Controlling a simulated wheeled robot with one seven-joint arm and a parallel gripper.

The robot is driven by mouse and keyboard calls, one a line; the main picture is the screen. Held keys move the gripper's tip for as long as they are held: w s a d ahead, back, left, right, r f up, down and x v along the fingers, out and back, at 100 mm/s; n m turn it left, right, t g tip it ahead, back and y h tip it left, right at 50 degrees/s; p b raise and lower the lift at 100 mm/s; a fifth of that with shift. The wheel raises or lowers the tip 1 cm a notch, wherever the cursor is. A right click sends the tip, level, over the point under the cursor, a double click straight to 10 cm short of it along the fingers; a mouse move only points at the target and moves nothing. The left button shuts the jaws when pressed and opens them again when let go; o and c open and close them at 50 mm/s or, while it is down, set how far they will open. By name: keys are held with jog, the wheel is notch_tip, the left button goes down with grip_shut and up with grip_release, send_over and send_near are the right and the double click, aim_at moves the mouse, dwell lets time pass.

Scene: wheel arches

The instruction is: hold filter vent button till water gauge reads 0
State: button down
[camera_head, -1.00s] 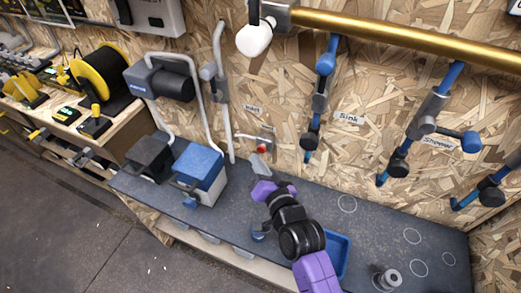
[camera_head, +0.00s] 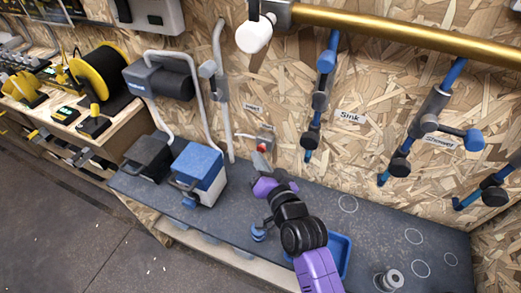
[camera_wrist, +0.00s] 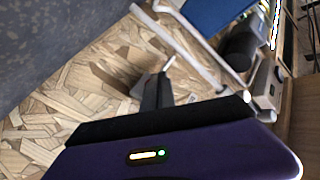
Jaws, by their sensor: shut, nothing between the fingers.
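My gripper (camera_head: 261,160) is shut and empty, its grey fingers pointing up at the wall. The fingertips are just below a small red button (camera_head: 261,147) on a grey fitting under the "Inlet" label. I cannot tell whether they touch it, or whether this is the vent button. In the wrist view, the dark shut fingers (camera_wrist: 158,90) stand in front of the chipboard wall. A white box with a blue lid (camera_head: 198,165) stands on the shelf to the left; its lid also shows in the wrist view (camera_wrist: 214,12). I cannot make out a water gauge or its reading.
A black box (camera_head: 148,155) stands left of the blue-lidded box, under a dark pump (camera_head: 172,84). White pipes (camera_head: 222,110) run up the wall. Blue valve pipes (camera_head: 323,80) hang to the right. A blue tray (camera_head: 340,252) lies behind my arm. The shelf's right part (camera_head: 385,235) is mostly clear.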

jog(key=shift+w+d+b, duration=0.25)
jog(key=shift+w+b, duration=0.2)
jog(key=shift+w, duration=0.05)
dwell(1.8)
dwell(1.8)
jog(key=shift+s+a+p, duration=0.35)
jog(key=shift+s+p, duration=0.55)
jog(key=shift+s+r, duration=0.1)
jog(key=s+p, duration=0.1)
jog(key=p, duration=0.1)
jog(key=s+a+p, duration=0.1)
jog(key=s+p, duration=0.2)
jog(key=p, duration=0.2)
jog(key=shift+s+a, duration=0.25)
jog(key=shift+a, duration=0.15)
